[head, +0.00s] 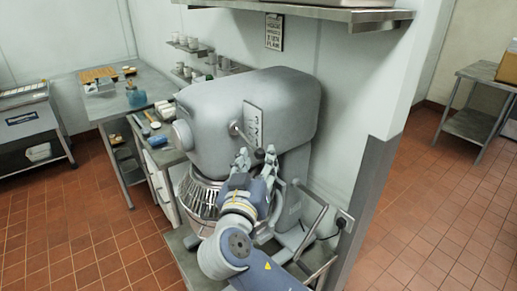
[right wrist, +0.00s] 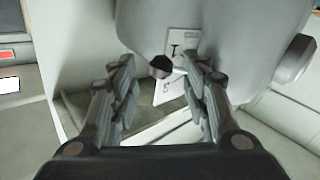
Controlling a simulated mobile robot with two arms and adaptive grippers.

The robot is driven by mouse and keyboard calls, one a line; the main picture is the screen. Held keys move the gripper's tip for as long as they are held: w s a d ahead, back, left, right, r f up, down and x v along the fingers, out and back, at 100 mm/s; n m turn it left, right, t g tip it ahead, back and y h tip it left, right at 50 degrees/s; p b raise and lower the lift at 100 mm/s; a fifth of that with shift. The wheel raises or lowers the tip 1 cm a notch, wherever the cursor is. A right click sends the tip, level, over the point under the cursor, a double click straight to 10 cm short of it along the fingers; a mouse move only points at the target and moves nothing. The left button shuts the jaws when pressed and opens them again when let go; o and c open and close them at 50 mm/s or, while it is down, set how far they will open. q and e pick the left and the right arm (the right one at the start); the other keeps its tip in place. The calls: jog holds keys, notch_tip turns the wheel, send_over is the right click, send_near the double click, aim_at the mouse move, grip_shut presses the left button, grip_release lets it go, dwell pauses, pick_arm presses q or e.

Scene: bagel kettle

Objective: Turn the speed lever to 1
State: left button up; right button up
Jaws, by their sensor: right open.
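The big grey mixer (head: 265,95) stands against the wall in the middle of the head view. Its white speed plate (head: 253,122) is on the side of the head, and it also shows in the right wrist view (right wrist: 174,88) with a 1 and another numeral. The speed lever (head: 237,130) runs down across the plate. Its dark knob (right wrist: 160,67) shows end-on between my fingers in the right wrist view. My right gripper (head: 256,157) is open around the knob's line, with space on both sides; contact cannot be told. My left gripper is not in view.
A wire bowl guard (head: 199,197) hangs below the mixer head. A wall shelf (head: 310,12) is above. A steel wall corner (head: 367,205) stands right of the mixer. A side table (head: 150,85) with items is behind left. The tiled floor at left is clear.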

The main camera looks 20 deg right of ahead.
jog(key=shift+x, duration=0.9)
jog(key=shift+a, duration=0.1)
jog(key=shift+c, duration=0.6)
grip_shut()
jog(key=shift+f, duration=0.2)
jog(key=m+b, duration=0.1)
jog(key=b, duration=0.3)
jog(key=f+t+b, duration=0.1)
jog(key=b, duration=0.4)
jog(key=shift+w+a+f+m+h, duration=0.1)
jog(key=shift+w+f+m+h, duration=0.2)
jog(key=shift+m, duration=0.1)
